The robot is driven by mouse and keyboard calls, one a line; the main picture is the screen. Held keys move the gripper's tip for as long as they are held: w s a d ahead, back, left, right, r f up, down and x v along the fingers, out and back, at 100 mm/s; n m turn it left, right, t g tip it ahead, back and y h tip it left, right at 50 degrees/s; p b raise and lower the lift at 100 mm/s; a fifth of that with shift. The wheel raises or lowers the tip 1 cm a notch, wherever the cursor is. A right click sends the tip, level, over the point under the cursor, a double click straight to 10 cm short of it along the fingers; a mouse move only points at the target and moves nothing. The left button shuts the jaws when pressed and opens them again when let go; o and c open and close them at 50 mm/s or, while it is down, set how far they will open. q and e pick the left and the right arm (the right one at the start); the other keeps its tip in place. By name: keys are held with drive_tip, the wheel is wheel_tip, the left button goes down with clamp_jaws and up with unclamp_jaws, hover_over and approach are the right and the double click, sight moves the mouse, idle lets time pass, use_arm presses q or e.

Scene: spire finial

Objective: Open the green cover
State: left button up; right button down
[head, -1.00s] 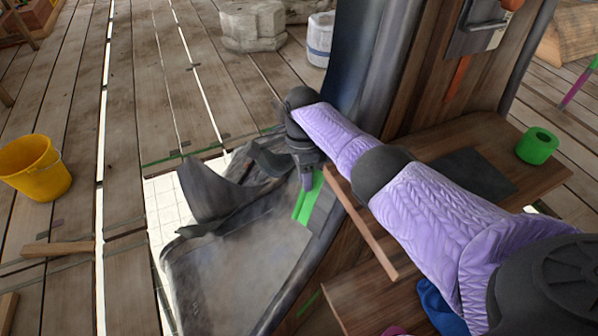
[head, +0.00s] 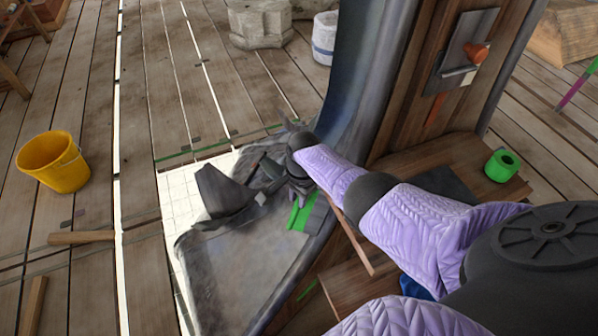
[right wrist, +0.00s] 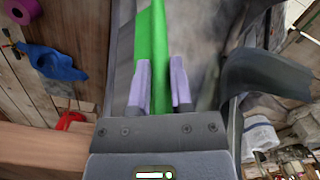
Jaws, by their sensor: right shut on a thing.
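The green cover (head: 294,219) shows in the head view as a narrow bright green strip on the grey sloping surface beside the dark spire wall. My right gripper (head: 299,197) reaches down to its upper end, and the wrist hides part of it. In the right wrist view the green strip (right wrist: 152,35) runs up between the two pale fingers. My right gripper (right wrist: 160,80) is shut on it there. My left gripper is in neither view.
A dark curled flap (head: 222,196) stands left of my right gripper. A wooden ledge (head: 487,185) with a green tape roll (head: 502,165) is at the right.

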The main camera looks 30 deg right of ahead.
drive_tip(key=shift+s, duration=0.4)
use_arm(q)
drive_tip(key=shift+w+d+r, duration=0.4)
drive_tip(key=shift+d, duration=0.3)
use_arm(e)
drive_tip(key=shift+s+f+n, duration=0.1)
drive_tip(key=shift+n, duration=0.2)
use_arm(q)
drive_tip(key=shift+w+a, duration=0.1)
use_arm(e)
drive_tip(key=c, duration=0.5)
unclamp_jaws()
drive_tip(key=shift+d, duration=0.15)
drive_tip(key=shift+c, duration=0.2)
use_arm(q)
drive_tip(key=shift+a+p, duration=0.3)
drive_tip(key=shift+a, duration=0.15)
